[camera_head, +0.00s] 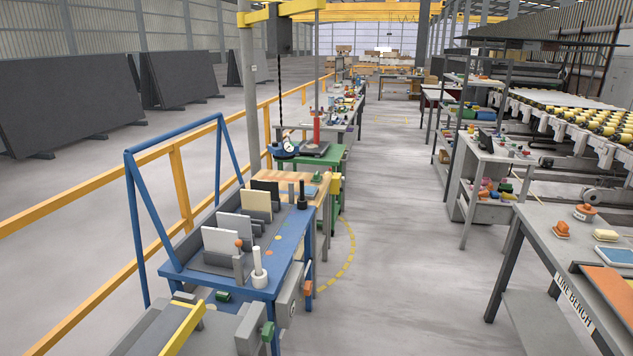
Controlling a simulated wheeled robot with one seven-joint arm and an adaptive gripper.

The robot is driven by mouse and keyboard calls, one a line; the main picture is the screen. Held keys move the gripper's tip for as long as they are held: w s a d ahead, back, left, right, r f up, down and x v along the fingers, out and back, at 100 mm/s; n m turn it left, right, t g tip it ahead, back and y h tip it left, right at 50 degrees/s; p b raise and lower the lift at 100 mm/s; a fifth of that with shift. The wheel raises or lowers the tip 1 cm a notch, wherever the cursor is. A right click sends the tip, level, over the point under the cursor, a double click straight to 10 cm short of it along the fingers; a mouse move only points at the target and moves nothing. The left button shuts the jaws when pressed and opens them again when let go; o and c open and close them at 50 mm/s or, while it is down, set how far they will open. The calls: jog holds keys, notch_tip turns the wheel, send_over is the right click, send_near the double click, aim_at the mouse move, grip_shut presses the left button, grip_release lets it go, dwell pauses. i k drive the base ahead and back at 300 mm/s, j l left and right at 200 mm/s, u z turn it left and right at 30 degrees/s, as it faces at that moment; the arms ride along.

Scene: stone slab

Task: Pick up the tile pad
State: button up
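No thing in view can be told for sure as the tile pad. Upright tiles stand in a rack on the blue cart (283,240) at the left: a white tile (219,245), a grey-white tile (233,226), a cream tile (256,205) and a dark tile (266,187). On the grey line bench (540,235) at the right are a small pale yellow block (606,236), an orange piece (561,229) and a terracotta round piece (584,212). A flat orange sheet (615,285) lies near the bench's front. My gripper is not in view.
A yellow railing (180,185) runs along the left, with dark slabs (60,100) beyond it. A grey shelf unit (480,165) and a roller conveyor (570,115) stand at the right. The grey floor aisle (400,260) between cart and bench is clear.

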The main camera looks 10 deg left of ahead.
aim_at(318, 178)
jog(key=i+z, duration=0.25)
jog(key=i, duration=1.95)
jog(key=i+u, duration=0.2)
jog(key=i, duration=0.45)
jog(key=i+l+u, duration=0.15)
jog(key=i, duration=0.45)
jog(key=i+l+u, duration=0.2)
jog(key=i, duration=0.45)
jog(key=i+j+u, duration=0.15)
jog(key=i+u, duration=0.55)
jog(key=u, duration=0.2)
jog(key=i+u, duration=0.45)
jog(key=i+l+u, duration=0.2)
jog(key=u, duration=0.25)
